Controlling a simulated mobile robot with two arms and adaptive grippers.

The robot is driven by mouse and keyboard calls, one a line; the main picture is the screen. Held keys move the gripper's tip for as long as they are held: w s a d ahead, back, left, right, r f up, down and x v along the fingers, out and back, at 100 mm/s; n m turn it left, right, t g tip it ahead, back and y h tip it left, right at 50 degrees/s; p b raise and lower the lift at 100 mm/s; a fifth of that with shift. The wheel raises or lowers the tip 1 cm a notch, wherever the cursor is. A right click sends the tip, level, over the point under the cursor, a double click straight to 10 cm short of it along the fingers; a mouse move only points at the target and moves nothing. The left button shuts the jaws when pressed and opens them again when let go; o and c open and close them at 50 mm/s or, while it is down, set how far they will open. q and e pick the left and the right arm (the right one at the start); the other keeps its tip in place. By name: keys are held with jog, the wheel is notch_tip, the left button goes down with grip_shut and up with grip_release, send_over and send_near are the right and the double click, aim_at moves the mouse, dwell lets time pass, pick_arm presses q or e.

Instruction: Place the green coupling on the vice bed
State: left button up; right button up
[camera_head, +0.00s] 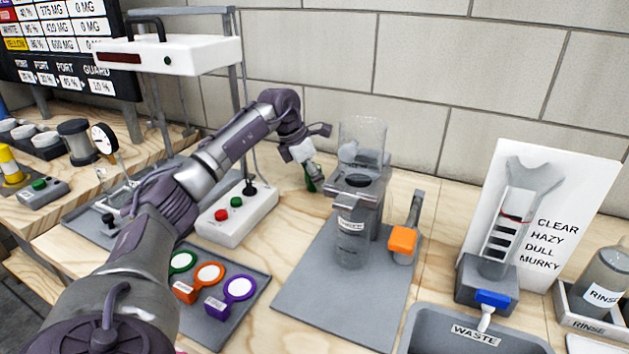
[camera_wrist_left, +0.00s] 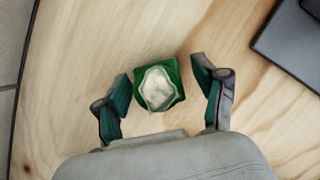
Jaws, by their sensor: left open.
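The green coupling (camera_wrist_left: 159,84), a small green block with a whitish rough top, sits on the wooden bench between my left gripper's fingers in the left wrist view. A gap shows on each side of it. My left gripper (camera_wrist_left: 162,92) is open. In the head view my left gripper (camera_head: 309,177) reaches down behind the button box, left of the clear cylinder, with a bit of green at its tip. I cannot clearly pick out the vice bed; a grey base (camera_head: 85,227) under the white-topped press at left may be it. My right gripper is not in view.
A button box (camera_head: 237,217) stands in front of my left gripper, and a clear cylinder stand (camera_head: 353,240) with an orange-handled lever (camera_head: 403,240) stands to its right. A tray (camera_head: 255,272) of coloured ring tags lies nearer. A waste basin (camera_head: 425,325) is at the front right.

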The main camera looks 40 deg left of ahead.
pick_arm(q)
jog(key=c, duration=1.3)
jog(key=shift+r, duration=0.1)
jog(key=shift+c, duration=0.2)
